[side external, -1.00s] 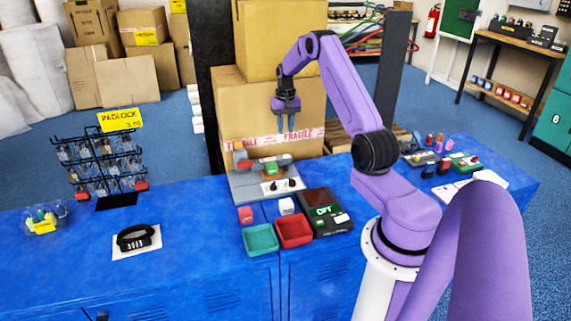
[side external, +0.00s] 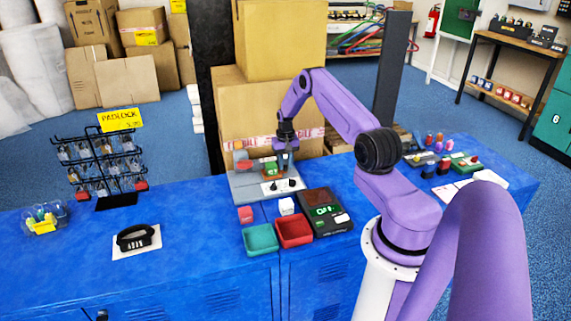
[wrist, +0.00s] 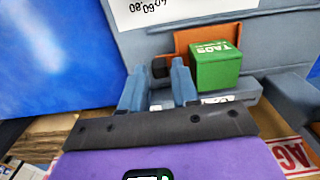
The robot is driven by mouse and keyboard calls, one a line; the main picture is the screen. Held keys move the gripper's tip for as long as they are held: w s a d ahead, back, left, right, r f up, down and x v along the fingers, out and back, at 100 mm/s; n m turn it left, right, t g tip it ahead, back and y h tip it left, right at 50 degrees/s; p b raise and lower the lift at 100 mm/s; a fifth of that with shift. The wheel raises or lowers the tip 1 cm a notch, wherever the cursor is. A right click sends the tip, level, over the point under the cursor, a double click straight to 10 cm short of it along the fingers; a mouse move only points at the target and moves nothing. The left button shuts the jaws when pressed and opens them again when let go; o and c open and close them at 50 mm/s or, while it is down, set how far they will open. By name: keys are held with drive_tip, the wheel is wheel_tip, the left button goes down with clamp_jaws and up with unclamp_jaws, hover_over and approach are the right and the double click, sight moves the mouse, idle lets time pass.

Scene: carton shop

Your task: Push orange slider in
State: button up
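The orange slider (wrist: 205,38) shows in the wrist view as an upright orange panel on a grey fixture (wrist: 271,40). A green box (wrist: 215,66) marked TAGS stands in front of it and hides part of it. A small dark block (wrist: 160,67) is at the panel's left end. My gripper (wrist: 158,70) is open, its two grey fingers apart with that dark block showing between their tips; whether they touch it I cannot tell. In the side view my gripper (side external: 284,168) points down over the fixture (side external: 243,186), just right of the green box (side external: 270,169).
In front of the fixture are a red cube (side external: 245,214), a white cube (side external: 286,206), a green tray (side external: 260,239), a red tray (side external: 294,231) and a dark scale (side external: 322,211). Large cartons (side external: 250,110) stand behind.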

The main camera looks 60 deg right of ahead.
sight(266, 165)
drive_tip(key=shift+f, duration=0.2)
clamp_jaws()
drive_tip(key=w+a, duration=0.5)
drive_tip(key=shift+w+a, duration=0.2)
unclamp_jaws()
drive_tip(key=shift+r, duration=0.1)
